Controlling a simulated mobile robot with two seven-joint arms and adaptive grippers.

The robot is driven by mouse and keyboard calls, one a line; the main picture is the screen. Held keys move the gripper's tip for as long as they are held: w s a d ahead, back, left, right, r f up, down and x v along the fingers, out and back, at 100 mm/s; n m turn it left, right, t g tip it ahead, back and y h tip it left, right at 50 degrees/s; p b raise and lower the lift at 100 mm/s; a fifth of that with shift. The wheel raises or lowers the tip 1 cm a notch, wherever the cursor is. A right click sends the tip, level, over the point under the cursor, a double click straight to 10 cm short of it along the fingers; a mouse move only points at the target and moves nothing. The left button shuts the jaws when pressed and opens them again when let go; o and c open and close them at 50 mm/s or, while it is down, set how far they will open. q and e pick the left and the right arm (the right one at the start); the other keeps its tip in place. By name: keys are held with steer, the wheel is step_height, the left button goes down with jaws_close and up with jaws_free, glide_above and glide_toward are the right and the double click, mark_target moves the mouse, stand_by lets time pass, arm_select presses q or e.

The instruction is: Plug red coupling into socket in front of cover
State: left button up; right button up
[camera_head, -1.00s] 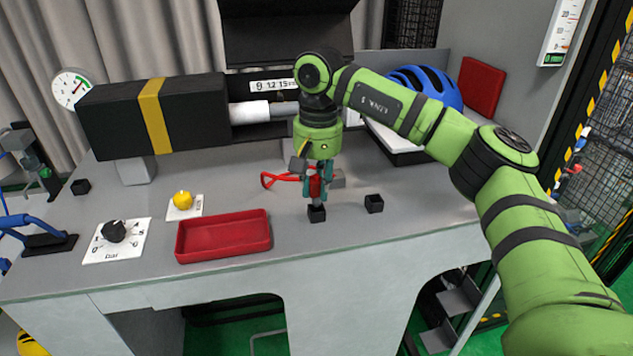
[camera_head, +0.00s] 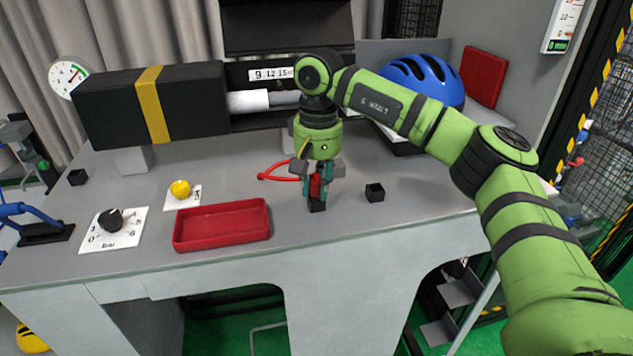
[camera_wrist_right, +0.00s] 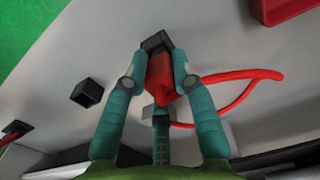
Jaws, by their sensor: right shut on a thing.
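My right gripper (camera_head: 318,194) is shut on the red coupling (camera_head: 316,187), which points down, roughly upright. Its lower end is at a small black socket (camera_head: 317,206) near the table's front edge. In the right wrist view, the red coupling (camera_wrist_right: 159,76) sits between the fingertips, with the black socket (camera_wrist_right: 154,42) right at its end. I cannot tell how far it is inside. A red hose (camera_head: 276,171) loops from the coupling onto the table to the left. A raised black cover (camera_head: 288,25) stands at the back. My left gripper is not in view.
A second black socket (camera_head: 375,193) stands to the right of the gripper. A red tray (camera_head: 222,242) lies to the left, with a yellow knob (camera_head: 180,189) and a black dial (camera_head: 111,220) beyond. A black box with a yellow band (camera_head: 110,110) and a blue helmet (camera_head: 425,82) are behind.

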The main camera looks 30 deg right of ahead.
steer(key=shift+f, duration=0.2)
steer(key=o, duration=0.9)
steer(key=shift+o, duration=0.2)
steer(key=shift+r, duration=0.15)
step_height(320, 180, up, 12)
steer(key=shift+s+d+f, duration=0.1)
steer(key=shift+s+f, duration=0.05)
steer(key=shift+f, duration=0.05)
